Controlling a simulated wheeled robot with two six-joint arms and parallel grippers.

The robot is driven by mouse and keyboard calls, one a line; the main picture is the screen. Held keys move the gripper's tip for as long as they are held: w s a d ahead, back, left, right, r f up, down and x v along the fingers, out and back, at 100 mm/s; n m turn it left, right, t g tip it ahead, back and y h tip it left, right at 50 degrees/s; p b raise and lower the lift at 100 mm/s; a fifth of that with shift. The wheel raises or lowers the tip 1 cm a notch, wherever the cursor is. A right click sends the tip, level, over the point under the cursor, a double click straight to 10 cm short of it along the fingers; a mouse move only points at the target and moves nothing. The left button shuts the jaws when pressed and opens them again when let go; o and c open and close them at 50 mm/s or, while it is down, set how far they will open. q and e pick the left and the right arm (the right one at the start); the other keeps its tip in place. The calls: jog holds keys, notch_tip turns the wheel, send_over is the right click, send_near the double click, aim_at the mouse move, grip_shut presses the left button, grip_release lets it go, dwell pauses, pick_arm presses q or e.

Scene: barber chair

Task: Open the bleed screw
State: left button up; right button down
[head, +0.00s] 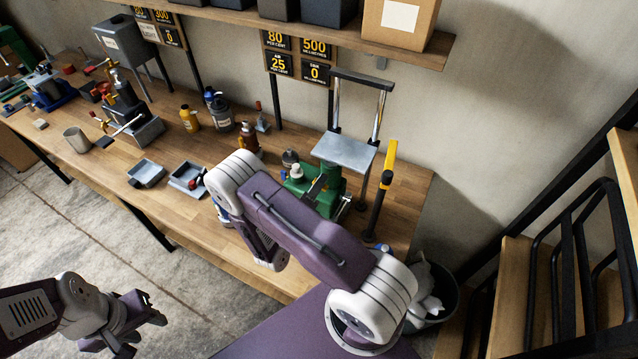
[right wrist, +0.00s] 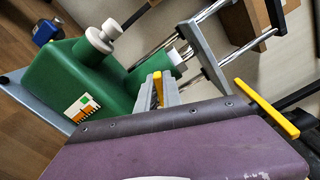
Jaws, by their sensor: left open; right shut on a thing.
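A green hydraulic unit (head: 330,190) with a grey metal plate and chrome posts stands at the right end of the workbench. Its green body (right wrist: 85,80) fills the upper left of the right wrist view, with a white cap (right wrist: 98,42) on top. My right gripper (right wrist: 160,88) is at the unit, its grey jaws shut on a small yellow piece (right wrist: 157,85). I cannot tell for sure whether this is the bleed screw. In the head view, my right arm hides most of this gripper. My left gripper (head: 145,320) is open and empty at the lower left, away from the bench.
A yellow and black lever (head: 382,185) rises right of the unit; its yellow bar also shows in the right wrist view (right wrist: 266,108). Small bottles (head: 249,138) and two grey trays (head: 147,172) stand left of it. A bin (head: 430,290) and black railings are at the right.

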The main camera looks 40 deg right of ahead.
jog(key=c, duration=1.5)
grip_release()
jog(key=b+v, duration=0.3)
jog(key=v, duration=0.6)
jog(key=shift+f, duration=0.1)
